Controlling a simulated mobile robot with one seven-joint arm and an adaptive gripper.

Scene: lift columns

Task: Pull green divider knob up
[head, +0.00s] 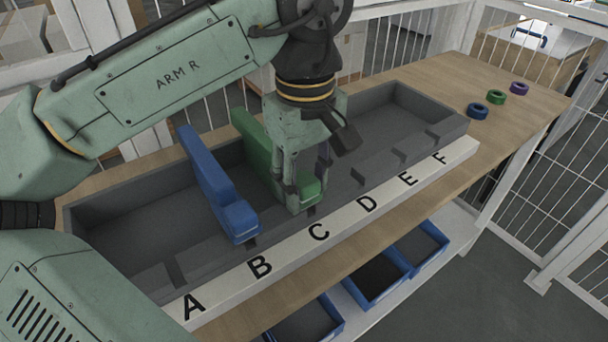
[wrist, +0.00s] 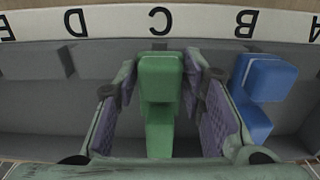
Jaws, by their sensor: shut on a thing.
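The green divider (head: 252,140) stands across the grey trough (head: 440,112), with its front end near the letter C. Its blocky green knob (wrist: 161,77) faces the wrist camera. My gripper (head: 298,198) is down at this front end, with a finger on either side of the knob. In the wrist view, my gripper (wrist: 160,80) has its purple-padded fingers flanking the knob and is shut on it. In the head view the fingers hide part of the knob. Whether the divider is raised from its slot is hard to tell.
A blue divider (head: 208,178) stands to the left near letter B, close to my gripper's side in the wrist view (wrist: 257,80). A white lettered strip (head: 285,258) runs along the trough's front. Blue, green and purple rings (head: 490,97) lie on the table's right. Blue bins (head: 375,278) sit below.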

